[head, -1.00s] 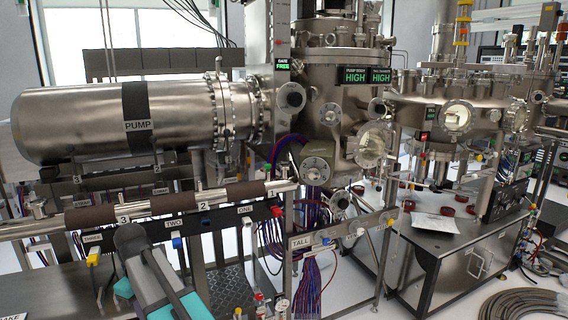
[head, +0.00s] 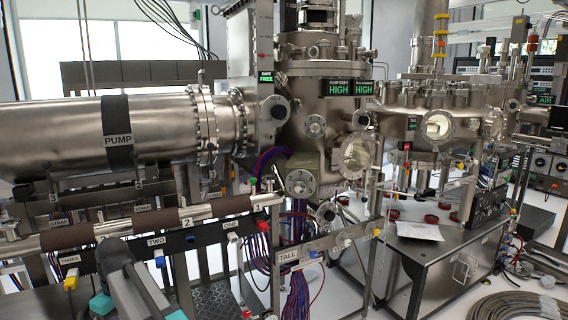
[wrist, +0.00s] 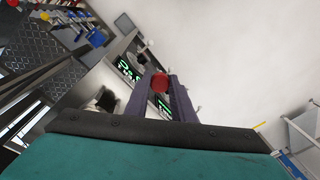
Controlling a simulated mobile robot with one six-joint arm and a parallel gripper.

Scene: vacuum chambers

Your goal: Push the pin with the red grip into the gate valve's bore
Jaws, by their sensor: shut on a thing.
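In the wrist view my gripper (wrist: 161,92) is shut on the pin with the red grip (wrist: 160,82). Its red, rounded end shows between the two purple fingers; the rest of the pin is hidden. In the head view the gate valve (head: 239,45) is the tall flat metal housing between the pump and the main chamber. A sign on it reads GATE FREE. I cannot make out its bore. My grey and teal arm shows at the lower left of the head view, well below the valve. The pin cannot be made out there.
The steel pump (head: 60,137) fills the left. A rail with brown sleeves (head: 145,223) and a plate labelled ONE, TWO and THREE run below it. A plate marked TALL (head: 290,256) stands at front centre. Coiled hoses (head: 495,295) lie on the floor at the lower right.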

